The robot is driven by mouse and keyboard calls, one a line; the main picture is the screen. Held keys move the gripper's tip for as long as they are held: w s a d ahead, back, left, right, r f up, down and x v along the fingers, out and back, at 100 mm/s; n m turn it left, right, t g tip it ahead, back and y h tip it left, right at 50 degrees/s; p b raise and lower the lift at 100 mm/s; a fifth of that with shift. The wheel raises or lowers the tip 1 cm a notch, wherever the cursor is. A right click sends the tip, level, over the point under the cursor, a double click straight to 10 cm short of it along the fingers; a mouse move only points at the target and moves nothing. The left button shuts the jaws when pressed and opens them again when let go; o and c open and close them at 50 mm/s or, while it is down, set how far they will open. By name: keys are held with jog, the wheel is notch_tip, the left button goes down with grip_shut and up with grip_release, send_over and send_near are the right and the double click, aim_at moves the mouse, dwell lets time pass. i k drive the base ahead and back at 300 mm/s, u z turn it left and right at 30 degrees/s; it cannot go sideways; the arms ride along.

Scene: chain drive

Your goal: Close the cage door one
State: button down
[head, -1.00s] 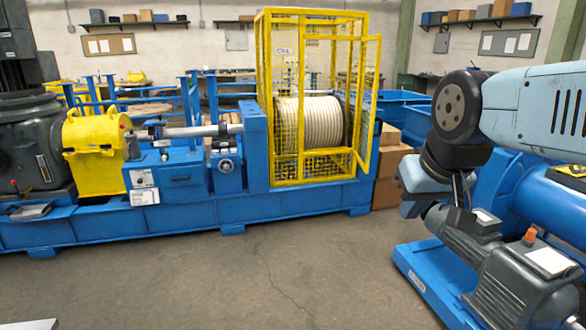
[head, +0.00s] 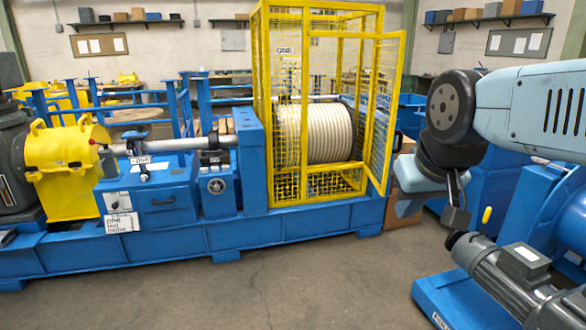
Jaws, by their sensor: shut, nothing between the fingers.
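The yellow mesh cage (head: 262,110) stands on the blue machine bed, around a drum wound with pale rope or cable (head: 315,134). A label on its upper frame reads "ONE". The cage door (head: 401,72) is a yellow framed mesh panel at the cage's right side. It stands swung open, its free edge toward me and to the right. My gripper (head: 457,215) hangs at the end of my pale blue arm at the right, apart from the door and to the right of it. Its fingers are small in view and look closed, with nothing held.
A grey motor (head: 510,275) on a blue base (head: 440,298) stands below my gripper at the lower right. The blue bed (head: 170,243) runs along the left. The concrete floor in front is clear.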

aim_at(391, 131)
jog(key=i, duration=2.75)
jog(key=z, duration=0.25)
jog(key=i, duration=0.15)
jog(key=z, duration=2.75)
jog(key=i, duration=0.7)
jog(key=u, duration=0.75)
